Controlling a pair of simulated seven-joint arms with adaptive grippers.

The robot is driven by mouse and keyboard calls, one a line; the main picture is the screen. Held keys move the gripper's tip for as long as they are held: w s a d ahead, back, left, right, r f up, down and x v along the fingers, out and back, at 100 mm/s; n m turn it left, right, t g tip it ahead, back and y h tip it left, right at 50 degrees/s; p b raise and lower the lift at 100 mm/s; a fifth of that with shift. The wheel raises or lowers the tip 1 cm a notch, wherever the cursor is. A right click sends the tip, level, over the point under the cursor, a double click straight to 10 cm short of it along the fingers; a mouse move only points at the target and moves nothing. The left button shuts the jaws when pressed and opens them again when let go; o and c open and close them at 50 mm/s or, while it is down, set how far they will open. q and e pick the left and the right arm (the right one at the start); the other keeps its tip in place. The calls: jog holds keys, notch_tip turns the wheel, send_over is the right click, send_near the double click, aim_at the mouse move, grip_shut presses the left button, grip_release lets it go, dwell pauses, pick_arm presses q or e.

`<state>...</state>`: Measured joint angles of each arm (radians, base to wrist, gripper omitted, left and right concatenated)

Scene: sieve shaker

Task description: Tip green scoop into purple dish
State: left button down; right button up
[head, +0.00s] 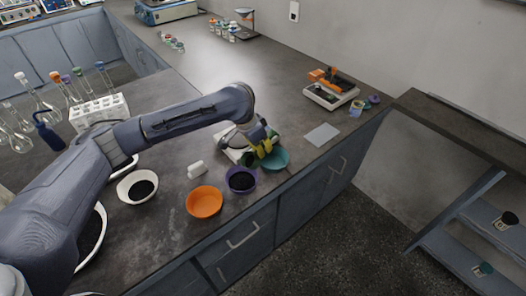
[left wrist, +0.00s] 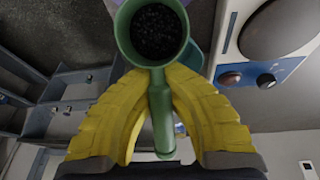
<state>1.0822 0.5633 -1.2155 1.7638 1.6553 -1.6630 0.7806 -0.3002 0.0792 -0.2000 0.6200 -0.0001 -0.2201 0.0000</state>
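My left gripper (head: 264,150) has yellow fingers closed around the handle of the green scoop (left wrist: 156,110). In the left wrist view the scoop's bowl is full of dark granules and looks level. In the head view the scoop (head: 248,158) is partly hidden by the fingers, just behind the purple dish. The purple dish (head: 241,191) stands on the bench near its front edge, with dark granules showing inside. A sliver of purple shows at the top left of the left wrist view. My right gripper is in neither view.
An orange bowl (head: 204,204) is left of the purple dish and a teal bowl (head: 280,159) is right of it. A white device (head: 229,143) stands behind the gripper.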

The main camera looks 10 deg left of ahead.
aim_at(255, 153)
pick_arm(q)
jog(key=shift+s+a+r+t+h, duration=0.2)
jog(key=shift+r+t+h, duration=0.4)
jog(key=shift+s+a+r+t+h, duration=0.15)
jog(key=shift+r+t+h, duration=0.4)
jog(key=shift+t+h, duration=0.05)
jog(key=shift+s+a+r+t+h, duration=0.4)
jog(key=shift+r+t+h, duration=0.2)
jog(key=shift+t+h, duration=0.15)
jog(key=shift+s+a+r+t+h, duration=0.35)
jog(key=shift+r+t+h, duration=0.2)
jog(key=shift+t+h, duration=0.15)
jog(key=shift+s+a+r+t+h, duration=0.6)
jog(key=shift+t+h, duration=0.35)
jog(key=shift+h, duration=0.1)
jog(key=shift+f, duration=0.1)
jog(key=shift+s+a, duration=0.1)
jog(key=shift+s, duration=0.05)
jog(key=shift+s+a+m+t+h, duration=0.2)
jog(key=shift+a+m+t+h, duration=0.1)
jog(key=shift+t+h, duration=0.2)
jog(key=shift+d+r, duration=0.1)
jog(key=shift+r, duration=0.1)
